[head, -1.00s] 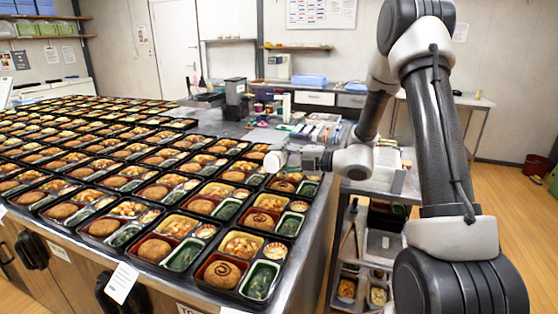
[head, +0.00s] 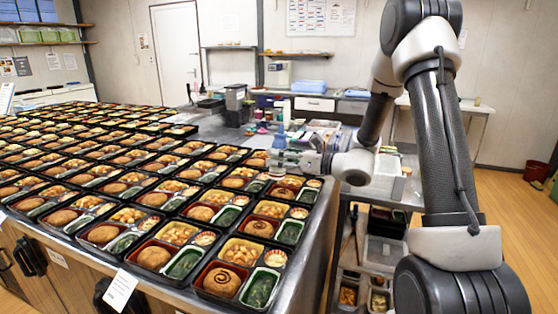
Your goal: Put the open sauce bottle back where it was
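My gripper (head: 286,161) is at the end of the arm, pointing left above the right edge of the tray-covered counter. It appears shut on a small bottle with a blue upper part (head: 279,141), which stands roughly upright at the fingertips. The fingers and the bottle's lower part are small and hard to separate. Three patties along the right edge carry a dark sauce spiral: the nearest (head: 221,281), the one behind it (head: 259,228), and one close below the gripper (head: 284,194). Whether the bottle's tip is uncapped is too small to tell.
Rows of filled black bento trays (head: 232,306) cover the counter. Beyond the gripper, the metal worktop (head: 212,128) holds a dark dispenser (head: 236,104) and assorted small items. A cart with shelves and tubs (head: 377,250) stands to the right. Open wooden floor lies further right.

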